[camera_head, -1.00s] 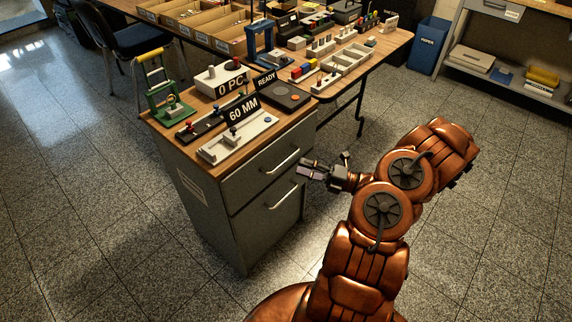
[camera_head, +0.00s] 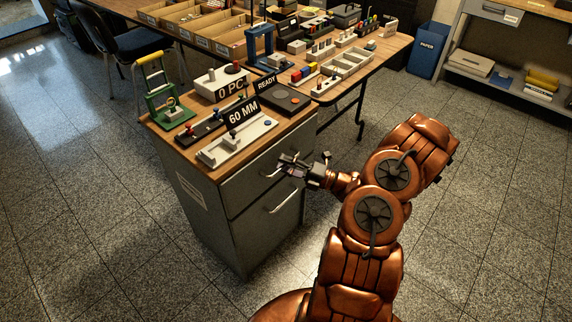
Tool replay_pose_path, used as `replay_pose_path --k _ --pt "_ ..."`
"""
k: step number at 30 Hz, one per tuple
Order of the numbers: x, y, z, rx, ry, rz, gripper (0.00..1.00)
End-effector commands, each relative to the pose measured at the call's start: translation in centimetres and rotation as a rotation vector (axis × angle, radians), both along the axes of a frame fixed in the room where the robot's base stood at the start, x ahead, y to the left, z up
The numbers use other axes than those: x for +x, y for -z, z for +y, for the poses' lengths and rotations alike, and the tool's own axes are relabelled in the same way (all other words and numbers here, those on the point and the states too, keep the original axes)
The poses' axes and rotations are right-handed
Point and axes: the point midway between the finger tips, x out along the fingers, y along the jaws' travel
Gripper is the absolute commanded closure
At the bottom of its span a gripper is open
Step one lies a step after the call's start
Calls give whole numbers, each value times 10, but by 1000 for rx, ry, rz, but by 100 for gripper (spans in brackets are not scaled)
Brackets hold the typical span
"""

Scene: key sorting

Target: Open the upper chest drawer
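The grey chest (camera_head: 205,220) stands left of my arm with a wooden top. Its upper drawer (camera_head: 243,183) looks closed, flush with the front. The upper drawer's silver handle (camera_head: 268,174) shows only in part, because my gripper covers its right end. My gripper (camera_head: 284,165) is at that handle, its fingers pointing left toward the drawer front. I cannot tell whether the fingers are around the handle or touching it, or whether they are open. The lower drawer's handle (camera_head: 283,201) is in clear view below.
On the chest top are a "60 MM" gauge (camera_head: 238,143), a green stand (camera_head: 165,105) and a dark pad (camera_head: 285,97). A wooden table (camera_head: 385,55) with trays and small parts stands behind. A blue paper bin (camera_head: 428,47) is at the back right. The floor right of the chest is clear.

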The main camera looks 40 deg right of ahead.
Motion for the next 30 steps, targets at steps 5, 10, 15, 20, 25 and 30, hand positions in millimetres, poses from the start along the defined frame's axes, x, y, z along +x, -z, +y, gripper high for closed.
replay_pose_path --k 5,10,15,20,25,30 --pt "0 0 0 0 0 0 64" --pt "0 0 0 1 0 0 81" --pt "0 0 0 1 0 0 99" --pt "0 0 0 1 0 0 100" --pt "0 0 0 1 0 0 100" --pt "0 0 0 1 0 0 100"
